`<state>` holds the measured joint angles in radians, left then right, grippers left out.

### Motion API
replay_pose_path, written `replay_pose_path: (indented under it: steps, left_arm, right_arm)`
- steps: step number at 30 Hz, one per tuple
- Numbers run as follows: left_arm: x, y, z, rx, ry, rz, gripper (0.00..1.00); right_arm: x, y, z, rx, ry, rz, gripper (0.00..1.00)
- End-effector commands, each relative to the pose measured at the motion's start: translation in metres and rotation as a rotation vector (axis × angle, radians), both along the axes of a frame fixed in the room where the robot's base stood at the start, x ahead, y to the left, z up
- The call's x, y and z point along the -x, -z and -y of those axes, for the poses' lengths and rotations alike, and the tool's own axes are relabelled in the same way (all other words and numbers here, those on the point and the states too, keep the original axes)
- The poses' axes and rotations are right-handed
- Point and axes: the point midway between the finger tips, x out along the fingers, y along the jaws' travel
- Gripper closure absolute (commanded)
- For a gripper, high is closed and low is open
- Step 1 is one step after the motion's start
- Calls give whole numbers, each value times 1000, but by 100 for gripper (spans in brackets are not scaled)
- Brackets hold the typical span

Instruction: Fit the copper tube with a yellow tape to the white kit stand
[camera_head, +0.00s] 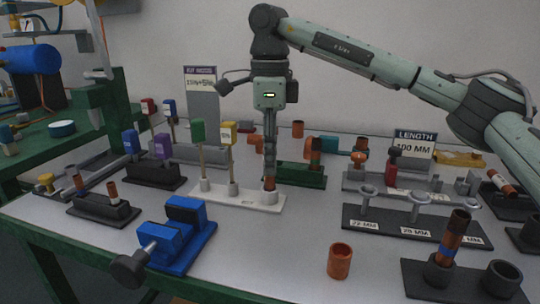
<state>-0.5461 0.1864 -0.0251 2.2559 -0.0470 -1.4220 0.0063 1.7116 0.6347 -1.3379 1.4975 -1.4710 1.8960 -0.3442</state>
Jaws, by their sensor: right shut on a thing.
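The white kit stand (215,193) is a low white base in the middle of the table. Rods with a green tag (198,131) and a yellow tag (228,133) stand upright in its left and middle holders. My right gripper (270,168) points straight down over the stand's right end and is shut on a copper tube (269,184). The tube is upright, with its lower end at the right holder; I cannot tell whether it is fully seated. The gripper hides the tube's upper part, and no yellow tape shows on it. My left gripper is not in view.
A blue vise (185,232) stands at the front left, and a loose copper ring (340,261) at the front. Black stands (104,209) hold tubes at left. A black gauge stand (415,227) and a blue-taped tube (452,238) are at right. A green stand (305,176) stands close behind the gripper.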

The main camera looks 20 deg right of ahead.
Motion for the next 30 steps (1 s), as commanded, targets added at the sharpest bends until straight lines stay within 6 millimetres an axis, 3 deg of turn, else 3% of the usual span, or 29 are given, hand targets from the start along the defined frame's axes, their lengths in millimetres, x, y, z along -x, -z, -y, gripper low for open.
replay_pose_path:
  steps: [14,15,20,30]
  left_arm:
    - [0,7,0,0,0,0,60]
    - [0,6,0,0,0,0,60]
    - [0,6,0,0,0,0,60]
    - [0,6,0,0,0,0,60]
  right_arm:
    - [0,12,0,-1,0,0,100]
    - [0,11,0,-1,0,1,77]
    - [0,11,0,-1,0,0,58]
    - [0,8,0,-1,0,1,58]
